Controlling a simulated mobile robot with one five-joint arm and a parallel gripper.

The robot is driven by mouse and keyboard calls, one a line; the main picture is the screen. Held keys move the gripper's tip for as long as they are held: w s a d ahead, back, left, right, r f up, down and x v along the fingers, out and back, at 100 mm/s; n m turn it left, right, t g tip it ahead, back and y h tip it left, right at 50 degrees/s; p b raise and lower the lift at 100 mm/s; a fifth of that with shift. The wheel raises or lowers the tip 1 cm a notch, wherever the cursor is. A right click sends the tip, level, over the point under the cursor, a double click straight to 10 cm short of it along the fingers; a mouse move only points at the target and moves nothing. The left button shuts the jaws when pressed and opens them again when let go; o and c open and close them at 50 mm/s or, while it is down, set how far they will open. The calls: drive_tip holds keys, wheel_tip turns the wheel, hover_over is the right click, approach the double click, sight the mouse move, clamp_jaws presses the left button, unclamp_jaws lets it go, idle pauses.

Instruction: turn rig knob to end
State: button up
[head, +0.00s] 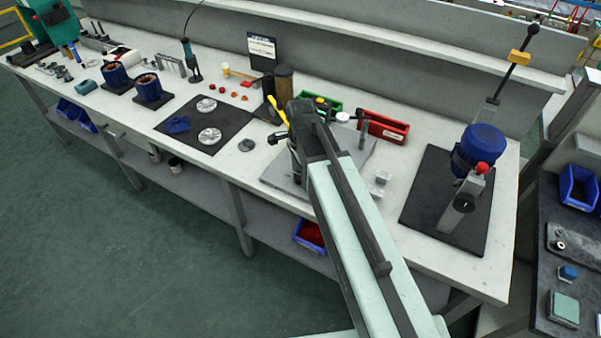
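My arm reaches from the bottom right to a grey plate (288,171) on the bench in the head view. The dark end of my arm with my gripper (306,130) is above this plate. Its fingers cannot be made out, so open or shut is unclear. A small black knob-like part (274,138) shows just left of my gripper; I cannot tell whether they touch. A yellow lever (277,109) stands behind it. Much of the fixture is hidden by my arm. Another stand at the right has a grey upright (462,208) with a dark round dial and red top.
A red bin (384,128) and a green bin (327,103) stand behind my arm. A blue motor (479,148) is on a black mat (420,196) at the right. Left is a dark mat (180,140) with metal discs. The bench front edge is clear.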

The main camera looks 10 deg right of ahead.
sight(300, 175)
wheel_tip(300, 175, up, 8)
drive_tip(key=p, duration=0.8)
drive_tip(key=shift+f, duration=0.1)
drive_tip(key=s+d+n, duration=0.7)
drive_tip(key=d+n, duration=0.1)
drive_tip(key=n, duration=0.7)
drive_tip(key=shift+s+d, duration=0.2)
drive_tip(key=shift+c, duration=0.2)
